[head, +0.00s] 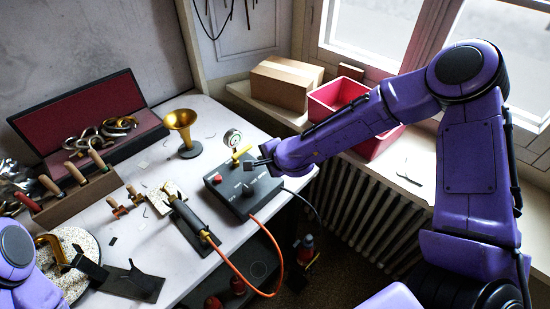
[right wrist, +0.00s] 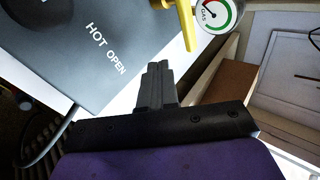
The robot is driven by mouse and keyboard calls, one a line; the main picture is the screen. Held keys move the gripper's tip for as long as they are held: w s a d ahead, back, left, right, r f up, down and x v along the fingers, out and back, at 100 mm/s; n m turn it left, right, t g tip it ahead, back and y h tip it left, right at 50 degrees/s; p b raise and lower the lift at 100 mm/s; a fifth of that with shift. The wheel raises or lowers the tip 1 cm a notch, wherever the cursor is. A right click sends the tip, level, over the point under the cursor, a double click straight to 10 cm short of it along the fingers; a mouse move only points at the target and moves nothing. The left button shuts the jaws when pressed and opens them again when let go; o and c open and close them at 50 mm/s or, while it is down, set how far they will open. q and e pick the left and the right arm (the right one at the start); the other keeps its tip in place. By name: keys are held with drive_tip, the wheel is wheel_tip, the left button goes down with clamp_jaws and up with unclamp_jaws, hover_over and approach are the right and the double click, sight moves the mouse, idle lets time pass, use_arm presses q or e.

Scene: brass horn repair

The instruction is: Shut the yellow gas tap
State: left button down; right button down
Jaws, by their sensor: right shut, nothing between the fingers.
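The yellow gas tap (head: 242,153) stands at the back edge of a dark control box (head: 228,192), beside a round gas gauge (head: 232,137). In the right wrist view the yellow tap (right wrist: 187,22) is cut by the top edge, with the gauge (right wrist: 214,14) to its right. My right gripper (head: 254,163) is shut and empty, just beside the tap in the head view. In the right wrist view its fingertips (right wrist: 158,68) are together, with a small gap visible to the yellow handle. My left gripper (head: 88,266) is at the lower left; its finger opening is unclear.
A torch (head: 190,222) with an orange hose (head: 279,268) lies in front. A tool rack (head: 85,195) and open case (head: 85,115) are on the left. A red bin (head: 335,96) and cardboard box (head: 286,80) sit on the sill.

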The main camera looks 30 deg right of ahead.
drive_tip(key=d+v, duration=0.1)
drive_tip(key=v, duration=0.8)
drive_tip(key=shift+d+r, duration=0.3)
drive_tip(key=shift+r, duration=0.1)
